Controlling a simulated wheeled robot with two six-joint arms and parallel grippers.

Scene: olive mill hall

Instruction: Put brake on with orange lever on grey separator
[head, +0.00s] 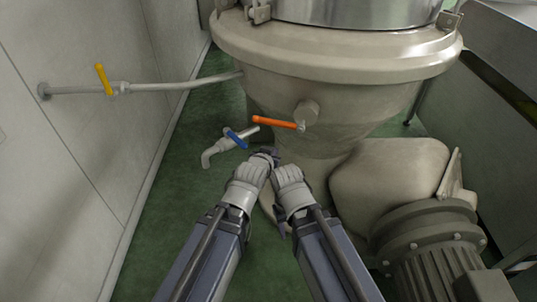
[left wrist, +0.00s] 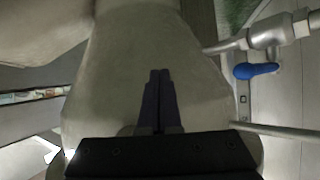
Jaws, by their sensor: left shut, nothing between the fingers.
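The grey separator (head: 335,60) is a large beige-grey machine body filling the upper middle of the head view. The orange lever (head: 275,122) sticks out roughly level to the left from a metal pivot below a round boss on its side. My left gripper (head: 266,152) is just below the orange lever, apart from it in the picture; it is shut and empty. In the left wrist view its dark fingers (left wrist: 159,75) lie together in front of the separator's surface (left wrist: 120,60). The orange lever does not show there. My right gripper (head: 287,176) is close beside the left one; its fingers cannot be made out.
A blue-handled valve (head: 235,138) on a spout is close left of my left gripper; its blue handle also shows in the left wrist view (left wrist: 256,71). A yellow-handled valve (head: 104,79) sits on a wall pipe. A motor (head: 440,255) stands lower right. Green floor is open at left.

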